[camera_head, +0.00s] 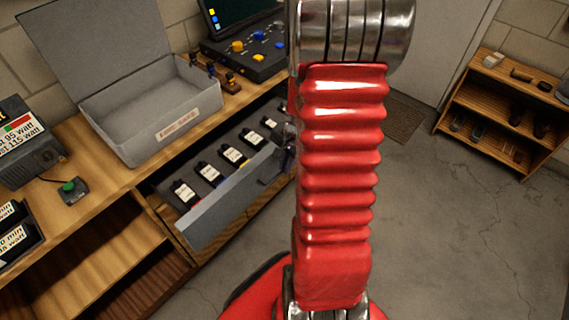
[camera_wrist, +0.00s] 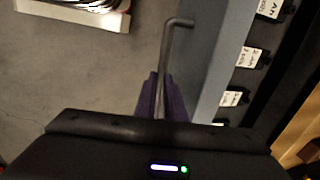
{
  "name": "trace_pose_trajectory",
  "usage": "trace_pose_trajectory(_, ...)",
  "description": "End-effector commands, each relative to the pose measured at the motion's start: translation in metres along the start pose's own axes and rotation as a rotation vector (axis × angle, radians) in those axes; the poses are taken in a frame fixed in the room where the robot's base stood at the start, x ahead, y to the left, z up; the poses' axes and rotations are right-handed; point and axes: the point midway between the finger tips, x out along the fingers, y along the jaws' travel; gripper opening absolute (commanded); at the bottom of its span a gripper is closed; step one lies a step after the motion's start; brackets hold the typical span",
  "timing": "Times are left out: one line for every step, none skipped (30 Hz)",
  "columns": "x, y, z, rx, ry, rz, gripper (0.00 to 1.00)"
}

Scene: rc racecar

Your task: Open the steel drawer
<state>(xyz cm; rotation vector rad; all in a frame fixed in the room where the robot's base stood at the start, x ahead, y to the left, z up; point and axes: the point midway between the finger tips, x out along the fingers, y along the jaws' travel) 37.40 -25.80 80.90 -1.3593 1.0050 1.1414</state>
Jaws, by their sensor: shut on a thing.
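The steel drawer (camera_head: 228,200) is pulled out from under the wooden bench, and several dark bottles with white labels (camera_head: 231,156) show inside it. Its grey front panel also shows in the wrist view (camera_wrist: 222,50). In the wrist view the bar handle (camera_wrist: 168,55) stands off that panel. My gripper (camera_wrist: 160,97) has its two purple fingers shut on the handle's lower part. In the head view my gripper (camera_head: 287,150) is mostly hidden behind my red arm, at the right end of the drawer front.
An open grey metal case (camera_head: 150,115) sits on the bench (camera_head: 95,150), left of a control console (camera_head: 245,55). A small box with a green button (camera_head: 70,190) lies nearer. A low wooden shelf (camera_head: 500,105) stands at the right. The concrete floor (camera_head: 430,210) between is clear.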

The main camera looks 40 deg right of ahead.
Motion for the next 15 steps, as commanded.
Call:
trace_pose_trajectory(0.0011, 0.0007, 0.0007, 0.0, -0.001, 0.002, 0.0)
trace_pose_trajectory(0.0012, 0.0005, 0.0006, -0.001, -0.001, 0.002, 0.0)
trace_pose_trajectory(0.0013, 0.0003, 0.0006, -0.001, -0.001, 0.002, 0.0)
trace_pose_trajectory(0.0014, 0.0002, 0.0007, -0.002, -0.001, 0.002, 0.0)
trace_pose_trajectory(0.0015, 0.0001, 0.0007, -0.002, -0.001, 0.002, 0.0)
trace_pose_trajectory(0.0015, 0.0, 0.0006, -0.003, 0.0, 0.002, 0.0)
trace_pose_trajectory(0.0016, -0.0001, 0.0006, -0.003, 0.0, 0.002, 0.0)
trace_pose_trajectory(0.0016, -0.0002, 0.0006, -0.003, 0.0, 0.002, 0.11)
trace_pose_trajectory(0.0016, -0.0003, 0.0005, -0.003, 0.0, 0.002, 0.13)
trace_pose_trajectory(0.0016, -0.0004, 0.0005, -0.004, 0.001, 0.001, 0.15)
trace_pose_trajectory(0.0015, -0.0006, 0.0005, -0.004, 0.001, 0.001, 0.18)
trace_pose_trajectory(0.0015, -0.0007, 0.0005, -0.004, 0.001, 0.001, 0.2)
trace_pose_trajectory(0.0014, -0.0008, 0.0005, -0.004, 0.001, 0.001, 0.23)
trace_pose_trajectory(0.0013, -0.0009, 0.0005, -0.004, 0.001, 0.001, 0.25)
trace_pose_trajectory(0.0013, -0.0011, 0.0005, -0.004, 0.001, 0.001, 0.27)
